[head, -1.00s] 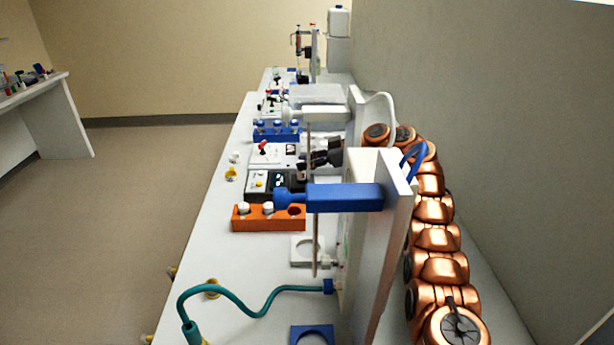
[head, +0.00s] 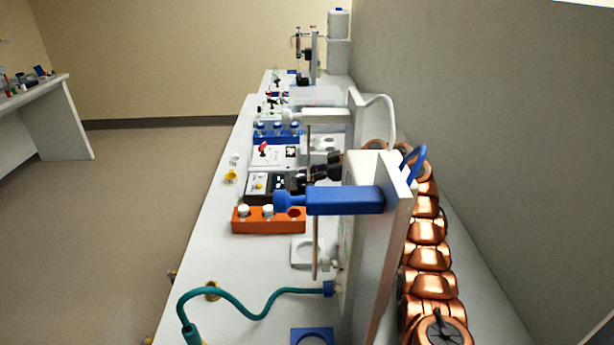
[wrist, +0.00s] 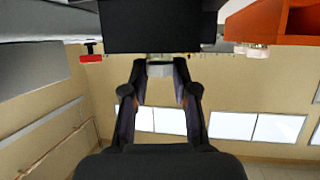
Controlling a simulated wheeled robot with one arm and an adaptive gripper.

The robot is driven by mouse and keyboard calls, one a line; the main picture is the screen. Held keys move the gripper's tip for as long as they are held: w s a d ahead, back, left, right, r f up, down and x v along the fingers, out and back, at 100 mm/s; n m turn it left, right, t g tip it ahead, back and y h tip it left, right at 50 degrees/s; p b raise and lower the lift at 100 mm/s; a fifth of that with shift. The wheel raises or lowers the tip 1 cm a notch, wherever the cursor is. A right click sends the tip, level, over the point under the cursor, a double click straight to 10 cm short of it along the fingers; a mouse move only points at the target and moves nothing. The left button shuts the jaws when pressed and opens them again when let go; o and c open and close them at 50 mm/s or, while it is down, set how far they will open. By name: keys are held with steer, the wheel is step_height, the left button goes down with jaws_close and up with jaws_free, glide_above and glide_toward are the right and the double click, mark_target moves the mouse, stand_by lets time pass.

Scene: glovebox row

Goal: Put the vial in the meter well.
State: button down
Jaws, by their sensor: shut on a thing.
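My gripper (head: 303,182) reaches in from behind the white upright panel in the head view, beside a black box-shaped unit (head: 257,187) with a yellow button and a dark panel, which looks like the meter. In the wrist view my gripper (wrist: 160,70) is shut on a small pale grey piece, the vial (wrist: 159,71), of which only a little shows. A black block (wrist: 150,25) fills the top middle of that view, close to the fingertips. The meter's well cannot be made out. The orange rack (head: 250,224) holds two white-capped vials and has one empty hole.
The white panel (head: 375,270) is close to my arm. A white device with a red knob (head: 263,150) and a blue rack (head: 277,137) lie beyond. A teal hose (head: 240,309) crosses the front bench.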

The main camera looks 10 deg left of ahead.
steer(key=c, duration=0.9)
jaws_free()
steer(key=shift+f, duration=0.1)
steer(key=b+v, duration=0.1)
steer(key=v, duration=1.1)
steer(key=shift+r, duration=0.2)
